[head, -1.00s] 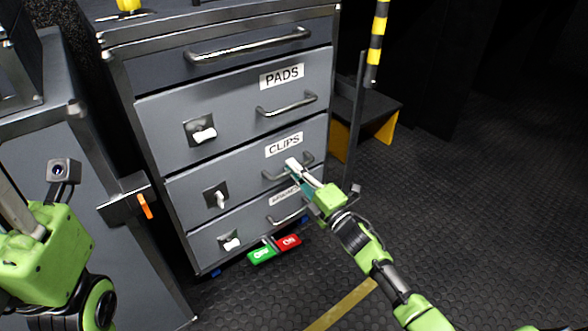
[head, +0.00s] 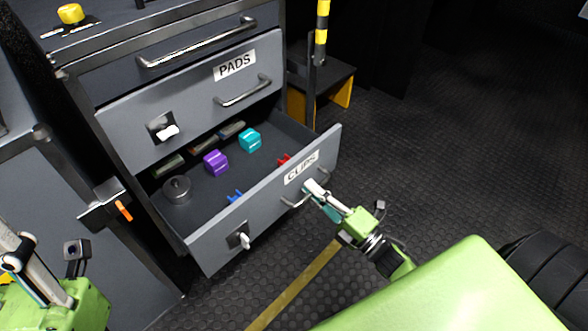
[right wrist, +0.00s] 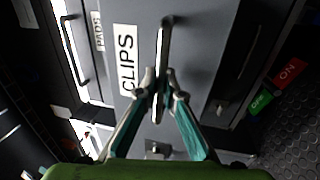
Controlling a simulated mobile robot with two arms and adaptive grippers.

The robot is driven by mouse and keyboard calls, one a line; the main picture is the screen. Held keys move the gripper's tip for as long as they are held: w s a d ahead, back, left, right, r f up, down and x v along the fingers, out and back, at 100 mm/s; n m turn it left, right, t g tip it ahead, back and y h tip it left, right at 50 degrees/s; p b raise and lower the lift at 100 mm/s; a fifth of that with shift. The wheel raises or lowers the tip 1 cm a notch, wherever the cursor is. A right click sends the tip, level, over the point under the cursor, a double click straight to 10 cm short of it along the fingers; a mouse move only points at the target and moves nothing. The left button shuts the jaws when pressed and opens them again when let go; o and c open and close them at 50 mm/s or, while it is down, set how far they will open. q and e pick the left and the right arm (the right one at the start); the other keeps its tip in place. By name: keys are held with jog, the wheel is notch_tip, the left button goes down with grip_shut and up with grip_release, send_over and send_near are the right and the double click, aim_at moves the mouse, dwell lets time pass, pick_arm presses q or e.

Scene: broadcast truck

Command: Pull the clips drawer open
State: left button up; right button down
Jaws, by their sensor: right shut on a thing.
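The clips drawer (head: 222,224) is pulled out, and its inside shows from above in the head view. Its front bears the CLIPS label, also seen in the right wrist view (right wrist: 126,60). My right gripper (head: 314,191) is shut on the bar handle (head: 292,201) of this drawer. In the right wrist view the fingers (right wrist: 159,88) meet around the handle (right wrist: 163,45). A white latch knob (head: 244,241) sits on the left of the drawer front. My left gripper (head: 22,258) is at the lower left, away from the drawer; its fingertips are unclear.
Inside the drawer are a purple block (head: 215,162), a teal block (head: 250,139), a grey round weight (head: 177,190) and blue and red clips. The pads drawer (head: 190,110) above is shut. A black step (head: 325,84) stands at the right. Open floor (head: 440,170) lies right.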

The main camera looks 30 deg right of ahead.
jog(key=shift+r+p+v, duration=0.15)
jog(key=shift+v, duration=0.75)
jog(key=shift+r+p+v, duration=0.2)
jog(key=shift+v, duration=0.65)
jog(key=shift+r+p+v, duration=0.15)
jog(key=shift+v, duration=0.75)
jog(key=shift+s, duration=0.1)
jog(key=c, duration=2.2)
grip_release()
jog(key=shift+o, duration=0.2)
jog(key=v, duration=1.2)
